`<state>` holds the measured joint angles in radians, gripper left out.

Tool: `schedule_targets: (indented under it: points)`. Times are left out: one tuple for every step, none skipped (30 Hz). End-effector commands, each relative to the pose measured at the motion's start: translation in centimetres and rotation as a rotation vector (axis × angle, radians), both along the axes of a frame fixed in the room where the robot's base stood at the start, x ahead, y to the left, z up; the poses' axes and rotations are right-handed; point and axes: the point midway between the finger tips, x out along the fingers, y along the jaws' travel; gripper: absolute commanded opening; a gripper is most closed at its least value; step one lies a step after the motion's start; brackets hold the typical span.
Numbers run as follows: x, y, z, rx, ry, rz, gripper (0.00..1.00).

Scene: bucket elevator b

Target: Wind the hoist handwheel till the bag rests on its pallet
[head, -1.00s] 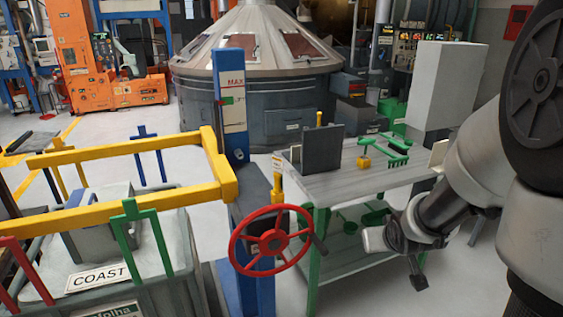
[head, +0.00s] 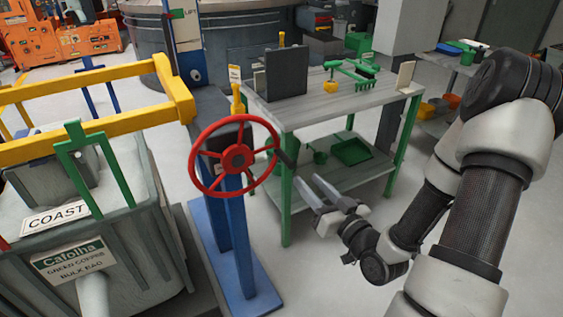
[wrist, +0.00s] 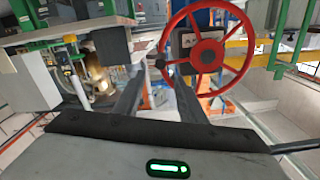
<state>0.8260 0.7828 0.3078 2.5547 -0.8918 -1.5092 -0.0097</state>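The red handwheel (head: 234,157) stands on a blue post (head: 240,245) left of centre in the head view. Its dark handle (head: 284,154) sticks out at the right of the rim. The wheel also fills the upper right of the wrist view (wrist: 206,53). The grey bag (head: 150,255), labelled green coffee bulk bag, is at the left under the yellow frame (head: 100,82). The bag's underside and the pallet are not clearly visible. My gripper (head: 317,190) is open and empty, just right of and below the handle, its fingers pointing towards the wheel.
A green-legged workbench (head: 325,105) stands behind the wheel, with a dark panel (head: 285,72) and green tools on top. Its lower shelf reaches close behind my gripper.

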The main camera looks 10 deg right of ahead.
Motion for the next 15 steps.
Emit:
schedule_targets:
  points:
    - [0.5, 0.3, -0.9, -0.005, -0.005, 0.003, 0.37]
    - [0.8, 0.4, -0.8, -0.005, -0.005, 0.002, 0.37]
    - [1.8, 0.8, -0.2, -0.002, -0.003, 0.006, 0.37]
    - [2.5, 1.0, -0.1, -0.002, -0.002, 0.005, 0.37]
    - [3.1, 1.2, -0.1, -0.001, -0.004, 0.004, 0.37]
    - [3.9, 1.6, -0.1, -0.001, -0.002, 0.005, 0.37]
    - [4.6, 1.7, 0.0, 0.000, -0.002, 0.004, 0.37]
    - [5.2, 1.9, 0.0, -0.001, -0.001, 0.004, 0.37]
    - [6.1, 2.2, 0.1, 0.001, -0.002, 0.004, 0.37]
    - [6.7, 2.4, 0.1, 0.001, -0.001, 0.004, 0.37]
    - [7.3, 2.6, 0.0, 0.000, -0.001, 0.003, 0.37]
    - [8.2, 2.8, 0.0, 0.001, -0.002, 0.003, 0.37]
    - [8.8, 3.1, 0.0, 0.001, -0.001, 0.004, 0.37]
    - [9.4, 3.3, 0.0, 0.001, 0.000, 0.003, 0.37]
    - [10.1, 3.5, 0.0, 0.001, 0.000, 0.002, 0.37]
